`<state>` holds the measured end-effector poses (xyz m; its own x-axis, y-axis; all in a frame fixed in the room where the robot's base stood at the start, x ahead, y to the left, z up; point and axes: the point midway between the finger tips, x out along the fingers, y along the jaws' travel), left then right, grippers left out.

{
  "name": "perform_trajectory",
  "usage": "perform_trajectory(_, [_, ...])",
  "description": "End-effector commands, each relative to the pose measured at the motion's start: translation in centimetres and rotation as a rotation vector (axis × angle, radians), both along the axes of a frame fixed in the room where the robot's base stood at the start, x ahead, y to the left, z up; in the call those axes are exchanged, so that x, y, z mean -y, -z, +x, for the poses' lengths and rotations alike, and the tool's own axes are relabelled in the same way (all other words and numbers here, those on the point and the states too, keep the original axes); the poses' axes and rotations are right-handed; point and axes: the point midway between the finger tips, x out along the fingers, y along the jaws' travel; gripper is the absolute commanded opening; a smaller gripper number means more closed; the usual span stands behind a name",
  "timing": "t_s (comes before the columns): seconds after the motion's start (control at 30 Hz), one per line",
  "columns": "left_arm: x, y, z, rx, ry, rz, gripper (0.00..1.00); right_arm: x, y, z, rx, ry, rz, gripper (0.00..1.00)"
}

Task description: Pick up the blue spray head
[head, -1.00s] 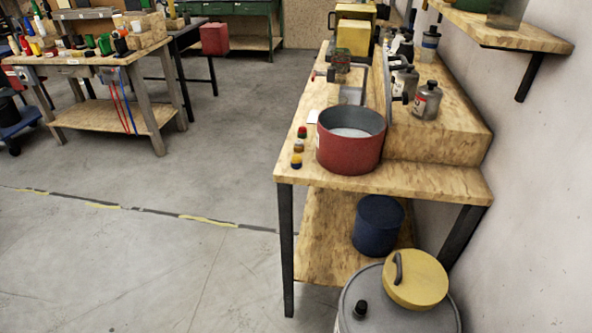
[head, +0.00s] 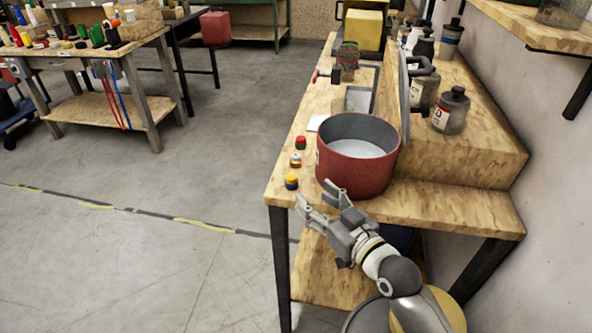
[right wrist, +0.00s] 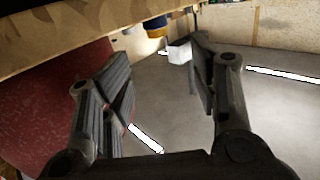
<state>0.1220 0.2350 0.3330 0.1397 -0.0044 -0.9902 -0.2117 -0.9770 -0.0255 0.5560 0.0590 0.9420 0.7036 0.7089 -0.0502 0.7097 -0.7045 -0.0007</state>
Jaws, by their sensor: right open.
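I cannot make out a clearly shaped blue spray head. A small item with a yellow top and dark blue base (head: 291,182) stands at the bench's near left corner. A blue and yellow piece also shows at the wood's edge in the right wrist view (right wrist: 156,30), beyond the fingers. My right gripper (head: 328,193) is open, with nothing seen between its fingers. It is just in front of the bench's near edge, right of the small item and by the red pot (head: 356,175). My left gripper is out of view.
A white and yellow item (head: 295,160) and a red-topped item (head: 301,143) line up behind the small one. Grey canisters (head: 451,110) stand on the raised step. A second workbench (head: 130,60) with colourful bottles is far left. Open floor (head: 130,260) lies left.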

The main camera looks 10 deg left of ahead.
Motion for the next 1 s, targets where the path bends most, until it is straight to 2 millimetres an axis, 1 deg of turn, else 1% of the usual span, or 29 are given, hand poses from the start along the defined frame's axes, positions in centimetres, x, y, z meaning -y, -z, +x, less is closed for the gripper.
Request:
perform_trajectory(0.2, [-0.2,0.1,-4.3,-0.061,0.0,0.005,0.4,-1.7,0.0,1.7,0.001,0.0,0.004,0.54])
perform_trajectory(0.33, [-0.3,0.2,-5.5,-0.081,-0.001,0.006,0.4,-2.9,0.2,2.9,0.001,0.0,0.002,0.54])
perform_trajectory(0.47, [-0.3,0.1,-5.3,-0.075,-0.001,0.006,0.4,-3.7,0.3,3.7,-0.001,-0.001,0.002,0.54])
perform_trajectory(0.63, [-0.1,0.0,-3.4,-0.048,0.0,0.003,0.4,-4.2,0.4,4.2,0.0,0.0,0.001,0.54])
perform_trajectory(0.7, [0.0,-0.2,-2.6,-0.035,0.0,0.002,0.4,-4.5,0.4,4.7,0.001,0.0,0.001,0.54])
perform_trajectory(0.77, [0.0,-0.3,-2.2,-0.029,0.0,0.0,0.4,-5.0,0.6,5.2,-0.001,0.0,0.001,0.54])
perform_trajectory(0.87, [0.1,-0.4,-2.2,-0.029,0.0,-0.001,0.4,-5.7,0.9,6.2,-0.001,0.0,0.001,0.54])
perform_trajectory(1.0, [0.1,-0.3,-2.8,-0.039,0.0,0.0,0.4,-6.7,1.0,7.2,0.0,-0.001,0.001,0.54])
